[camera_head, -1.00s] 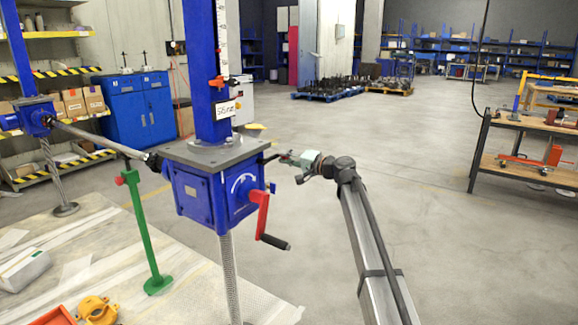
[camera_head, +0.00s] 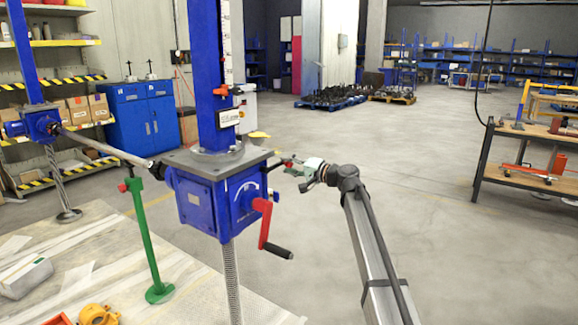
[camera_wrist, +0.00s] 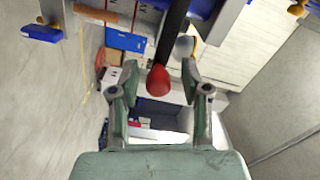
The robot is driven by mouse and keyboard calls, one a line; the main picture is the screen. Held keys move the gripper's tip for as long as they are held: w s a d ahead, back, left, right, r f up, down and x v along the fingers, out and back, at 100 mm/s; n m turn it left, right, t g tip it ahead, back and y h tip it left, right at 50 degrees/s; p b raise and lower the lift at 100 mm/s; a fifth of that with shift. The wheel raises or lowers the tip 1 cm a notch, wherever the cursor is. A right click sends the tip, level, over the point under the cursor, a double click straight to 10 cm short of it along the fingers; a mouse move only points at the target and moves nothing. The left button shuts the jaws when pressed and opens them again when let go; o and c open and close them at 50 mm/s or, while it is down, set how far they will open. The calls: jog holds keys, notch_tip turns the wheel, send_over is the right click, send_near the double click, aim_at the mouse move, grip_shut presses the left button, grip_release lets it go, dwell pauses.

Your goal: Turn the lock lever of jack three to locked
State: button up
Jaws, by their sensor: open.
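The near jack has a blue housing (camera_head: 222,205) under a grey top plate and a blue column; its label (camera_head: 228,118) is too small to read. A dark lever (camera_head: 274,166) sticks out from its right side and ends in a red knob (camera_head: 288,163). My gripper (camera_head: 296,165) is at the lever's end. In the wrist view, the black lever comes down from the top, and its red knob (camera_wrist: 158,80) shows between the two green fingers of my gripper (camera_wrist: 160,100). The fingers are spread, with a gap on both sides of the knob.
A red crank with a black grip (camera_head: 278,250) hangs at the jack's front right, below my gripper. A shaft (camera_head: 105,147) runs left to another blue jack (camera_head: 40,123). A green stand (camera_head: 142,235) is at the left. The floor at the right is open up to a workbench (camera_head: 520,150).

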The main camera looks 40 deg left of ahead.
jog(key=w+d, duration=0.1)
jog(key=d, duration=1)
jog(key=shift+w+d, duration=0.25)
jog(key=shift+d, duration=0.15)
